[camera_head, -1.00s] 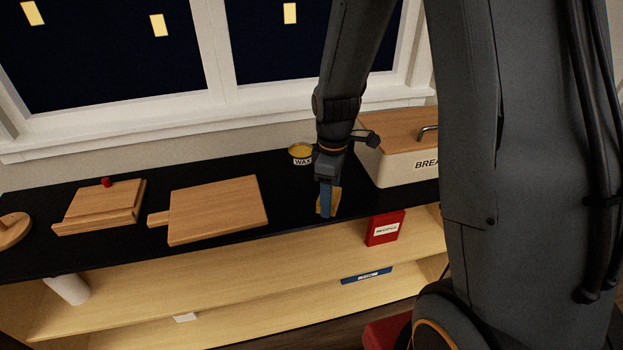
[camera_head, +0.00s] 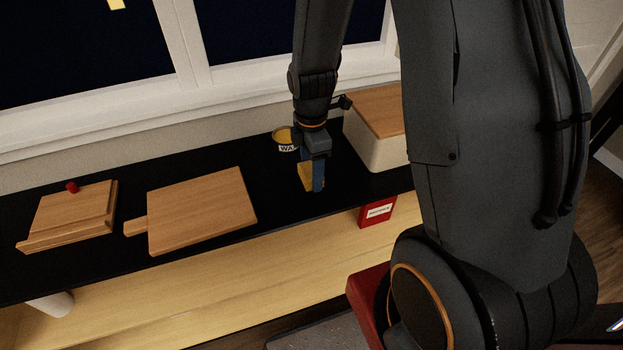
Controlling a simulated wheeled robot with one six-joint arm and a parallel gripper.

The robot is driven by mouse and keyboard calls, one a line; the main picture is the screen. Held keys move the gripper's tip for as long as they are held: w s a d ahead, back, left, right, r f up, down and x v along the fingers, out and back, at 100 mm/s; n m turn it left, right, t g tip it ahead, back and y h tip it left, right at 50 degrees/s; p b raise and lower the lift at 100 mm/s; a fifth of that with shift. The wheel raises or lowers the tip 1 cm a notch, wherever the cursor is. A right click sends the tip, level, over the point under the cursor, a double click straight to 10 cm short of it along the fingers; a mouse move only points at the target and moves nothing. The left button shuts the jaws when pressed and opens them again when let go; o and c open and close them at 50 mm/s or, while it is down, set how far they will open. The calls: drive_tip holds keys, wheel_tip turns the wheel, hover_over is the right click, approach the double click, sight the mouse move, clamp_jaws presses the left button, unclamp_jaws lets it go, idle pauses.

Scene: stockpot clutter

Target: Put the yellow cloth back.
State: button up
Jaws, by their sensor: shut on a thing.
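The yellow cloth (camera_head: 306,177) is a small mustard-coloured piece at the fingertips of my gripper (camera_head: 316,180). My gripper points down and is shut on the cloth, over the black counter top (camera_head: 270,207) between the cutting board and the bread box. A blue finger covers part of the cloth. I cannot tell whether the cloth touches the counter. A wax tin (camera_head: 284,138) with a yellow top stands just behind and left of my gripper.
A wooden cutting board (camera_head: 200,212) and a wooden stand with a red knob (camera_head: 70,215) lie to the left. The bread box (camera_head: 375,150) stands close on the right, partly behind my arm. A red recipe box (camera_head: 376,211) sits on the shelf below.

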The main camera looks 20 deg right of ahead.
drive_tip(key=shift+f+p, duration=0.4)
drive_tip(key=shift+f, duration=1.55)
drive_tip(key=shift+f, duration=0.15)
drive_tip(key=o, duration=1)
drive_tip(key=shift+o, duration=0.2)
